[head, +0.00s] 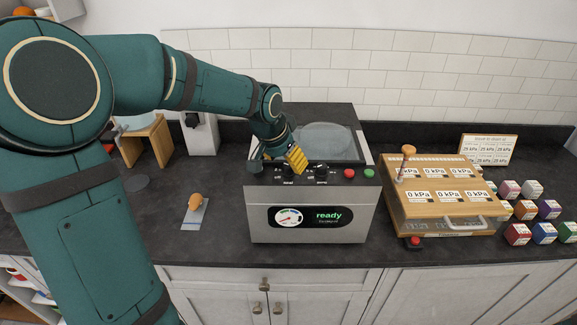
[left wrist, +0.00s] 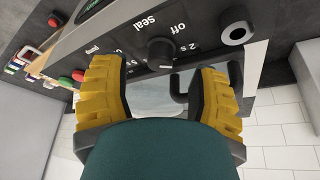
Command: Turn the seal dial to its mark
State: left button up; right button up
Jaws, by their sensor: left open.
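The seal dial (left wrist: 160,52) is a round black knob on the dark top panel of the grey machine (head: 310,210). In the left wrist view the word "Seal", "off", "2 s" and further marks stand around it. A pale line on the knob seems to face the "off" side, but it is too small to be sure. My left gripper (left wrist: 160,72) is open, with one yellow-padded finger on each side of the dial and gaps between. In the head view the gripper (head: 297,160) is over the panel and hides part of the dial area. My right gripper is not in view.
Another black knob (head: 321,168), a red button (head: 349,173) and a green button (head: 369,173) are on the same panel. The display reads "ready". A wooden case (head: 440,215) with gauges stands to the right, beside several coloured blocks. An orange-handled tool (head: 194,211) lies left.

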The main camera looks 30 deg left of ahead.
aim_at(288, 165)
pick_arm(q)
jog(key=shift+x, duration=1.65)
jog(key=shift+r, duration=0.1)
grip_shut()
